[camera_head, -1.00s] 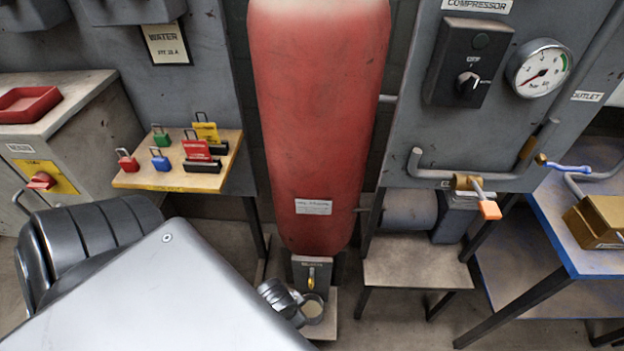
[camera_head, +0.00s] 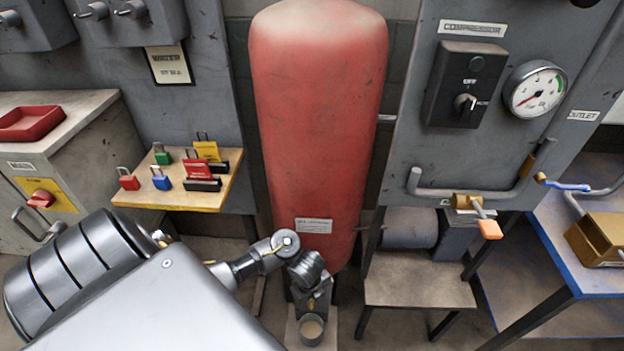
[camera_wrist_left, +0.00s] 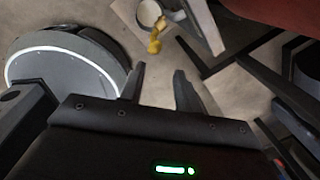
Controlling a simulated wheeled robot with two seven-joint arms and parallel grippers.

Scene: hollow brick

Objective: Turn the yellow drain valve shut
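The yellow drain valve (camera_wrist_left: 155,40) shows at the top of the left wrist view, beside its grey mount and a pale cup (camera_wrist_left: 150,14). In the head view, my left arm covers the valve below the red tank (camera_head: 318,130). My left gripper (camera_wrist_left: 158,78) is open. Its two dark fingers point toward the valve, which lies beyond the fingertips and not between them. Nothing is held. In the head view, the left gripper is above the cup (camera_head: 311,329), at the tank's foot. My right gripper is not in view.
A wooden shelf with several padlocks (camera_head: 196,160) stands to the left of the tank. A small stool-like table (camera_head: 420,291) and an orange-tipped lever (camera_head: 489,228) are to the right. A compressor panel with a gauge (camera_head: 536,90) hangs above them.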

